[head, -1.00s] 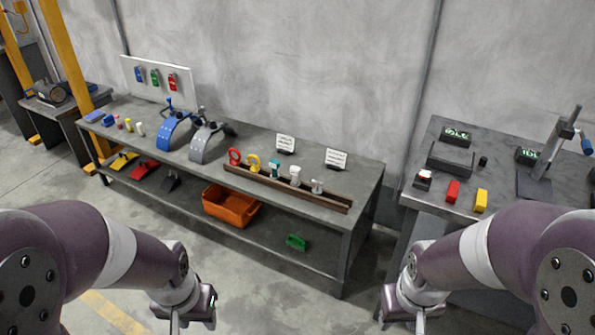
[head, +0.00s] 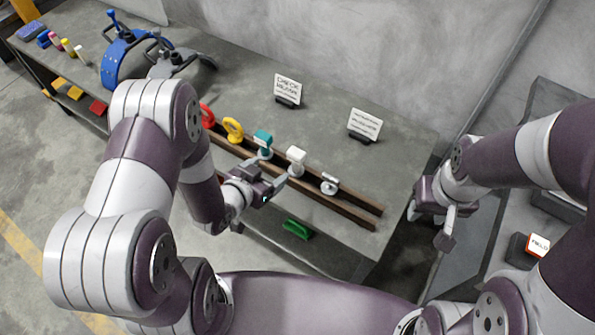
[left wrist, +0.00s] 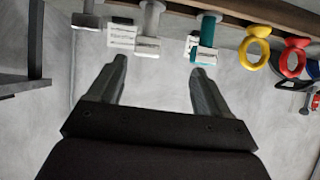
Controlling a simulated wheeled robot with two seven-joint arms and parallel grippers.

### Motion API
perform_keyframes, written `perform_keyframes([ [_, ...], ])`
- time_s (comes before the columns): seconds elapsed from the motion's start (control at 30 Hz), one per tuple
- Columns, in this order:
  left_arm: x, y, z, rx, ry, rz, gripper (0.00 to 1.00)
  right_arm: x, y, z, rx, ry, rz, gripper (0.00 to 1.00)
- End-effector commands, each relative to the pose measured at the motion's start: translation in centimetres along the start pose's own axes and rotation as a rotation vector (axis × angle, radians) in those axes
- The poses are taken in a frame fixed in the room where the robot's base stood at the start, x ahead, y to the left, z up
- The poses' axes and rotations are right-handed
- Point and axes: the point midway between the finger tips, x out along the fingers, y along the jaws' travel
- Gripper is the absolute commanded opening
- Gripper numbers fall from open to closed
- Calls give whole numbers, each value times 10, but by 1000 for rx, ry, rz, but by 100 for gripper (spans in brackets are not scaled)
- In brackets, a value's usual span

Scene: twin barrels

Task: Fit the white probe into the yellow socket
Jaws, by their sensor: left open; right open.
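A white block-topped piece (head: 295,157), likely the white probe, stands in the brown rack between a teal-topped piece (head: 263,139) and a grey one (head: 329,184). My left gripper (head: 272,174) is open and empty, just in front of the rack, near the white and teal pieces. My right gripper (head: 430,224) is open and empty, off the bench's right end. A yellow ring (head: 232,130) is in the rack; I cannot tell which yellow thing is the socket.
A red ring (head: 207,116) stands at the rack's left end. Blue (head: 117,62) and grey (head: 180,66) arched fixtures are at the back left. Two signs (head: 288,88) stand behind the rack. A green piece (head: 298,229) lies on the lower shelf.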

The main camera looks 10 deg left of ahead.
Motion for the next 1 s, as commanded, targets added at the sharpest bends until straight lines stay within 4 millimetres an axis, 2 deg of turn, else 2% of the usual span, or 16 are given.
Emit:
perform_keyframes([
  [0.03, 6, 8, 20, -6, 50, 16, 79, 16, 0, 2, 0, 1, 0, 43],
  [0.13, 7, 18, 25, -12, 129, 38, 79, 22, 0, 2, 0, 1, 0, 43],
  [0.4, 61, 23, 16, -15, 149, 43, 79, 36, 0, 4, 0, 1, 0, 43],
  [0.57, 79, 22, 12, -15, 148, 41, 79, 40, 0, 4, 0, 2, 0, 43],
  [0.73, 111, 19, 7, -16, 146, 41, 79, 51, 0, 6, 0, 1, 0, 43],
  [0.83, 123, 19, 4, -17, 145, 41, 79, 54, 0, 6, 0, 1, 0, 43],
  [1.0, 125, 19, 2, -18, 145, 40, 79, 52, 0, 6, 0, 1, 0, 43],
])
